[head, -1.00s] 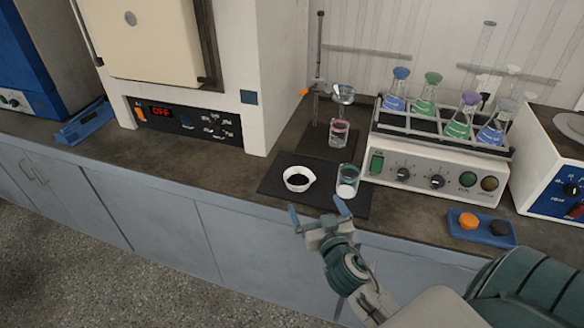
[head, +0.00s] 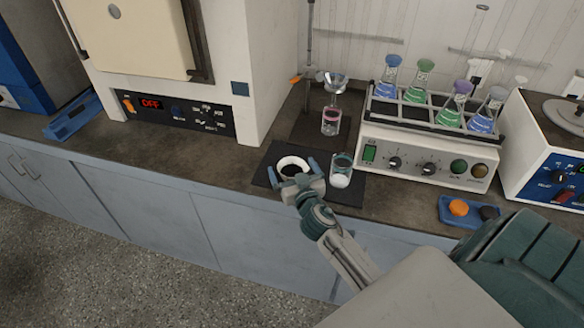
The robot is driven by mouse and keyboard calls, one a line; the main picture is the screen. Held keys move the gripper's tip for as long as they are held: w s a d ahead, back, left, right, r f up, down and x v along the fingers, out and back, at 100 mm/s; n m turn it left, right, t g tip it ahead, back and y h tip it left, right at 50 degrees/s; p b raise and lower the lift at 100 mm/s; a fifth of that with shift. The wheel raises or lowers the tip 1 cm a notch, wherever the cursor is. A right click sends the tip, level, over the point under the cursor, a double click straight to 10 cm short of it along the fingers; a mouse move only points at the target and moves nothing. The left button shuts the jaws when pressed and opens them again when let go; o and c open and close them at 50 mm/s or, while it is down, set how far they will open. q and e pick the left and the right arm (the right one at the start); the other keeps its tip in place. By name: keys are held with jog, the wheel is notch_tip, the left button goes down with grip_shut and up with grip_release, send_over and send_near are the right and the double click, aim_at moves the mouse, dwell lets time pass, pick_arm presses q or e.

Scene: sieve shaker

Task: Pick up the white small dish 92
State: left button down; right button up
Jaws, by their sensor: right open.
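My right gripper (head: 294,170) is open, with one finger at the left and one at the right of the dish. The near part of the dish is hidden behind the gripper. I cannot tell whether the fingers touch it. My left gripper is not in view.
A glass beaker with white contents (head: 341,172) stands just right of the gripper on the black mat (head: 262,178). A funnel stand with a pink-filled beaker (head: 331,122) is behind. A shaker with colored flasks (head: 425,150) is at the right. The counter left of the mat is clear.

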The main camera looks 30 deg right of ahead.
jog(key=shift+x, duration=0.8)
jog(key=c, duration=1)
jog(key=shift+c, duration=0.2)
jog(key=shift+r, duration=0.1)
